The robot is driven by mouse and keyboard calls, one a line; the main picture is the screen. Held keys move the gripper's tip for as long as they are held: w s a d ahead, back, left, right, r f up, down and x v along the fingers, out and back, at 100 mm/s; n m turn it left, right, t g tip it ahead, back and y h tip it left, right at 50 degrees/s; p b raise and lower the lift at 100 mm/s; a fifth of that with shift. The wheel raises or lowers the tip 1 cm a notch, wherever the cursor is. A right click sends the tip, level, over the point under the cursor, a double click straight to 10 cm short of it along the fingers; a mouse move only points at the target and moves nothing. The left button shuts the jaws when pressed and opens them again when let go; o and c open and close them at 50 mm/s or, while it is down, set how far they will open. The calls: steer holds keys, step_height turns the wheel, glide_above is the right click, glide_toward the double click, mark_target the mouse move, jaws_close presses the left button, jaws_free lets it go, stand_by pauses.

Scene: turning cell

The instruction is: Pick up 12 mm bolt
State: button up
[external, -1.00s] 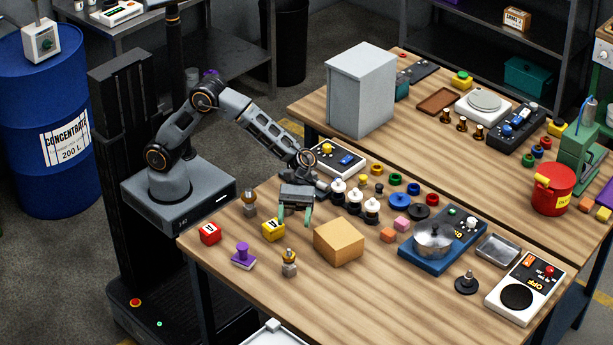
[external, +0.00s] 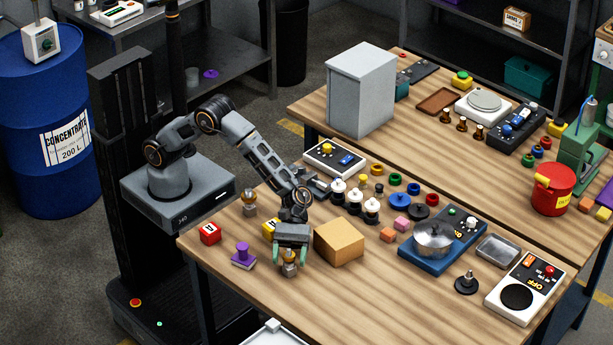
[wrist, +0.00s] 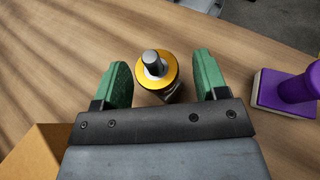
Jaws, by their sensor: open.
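A bolt-like piece with a grey shank tip, a yellow ring and a metallic body stands upright on the wooden table; it shows in the wrist view (wrist: 155,72) and in the external view (external: 289,268). I cannot read a size on it. My gripper (external: 289,262) is open above and around it, pointing down. In the wrist view the two green fingertips of my gripper (wrist: 160,82) lie on either side of the piece, with gaps on both sides. A similar piece (external: 249,204) stands farther back, to the left.
A cardboard-coloured box (external: 339,242) stands close on the right of my gripper. A purple stamp (external: 243,256) stands on the left. The table front is clear.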

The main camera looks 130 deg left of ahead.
steer(key=shift+w+d+f, duration=0.15)
steer(key=shift+w+d, duration=0.05)
steer(key=shift+d, duration=0.05)
steer(key=c, duration=1.2)
jaws_close()
steer(key=shift+r, duration=0.2)
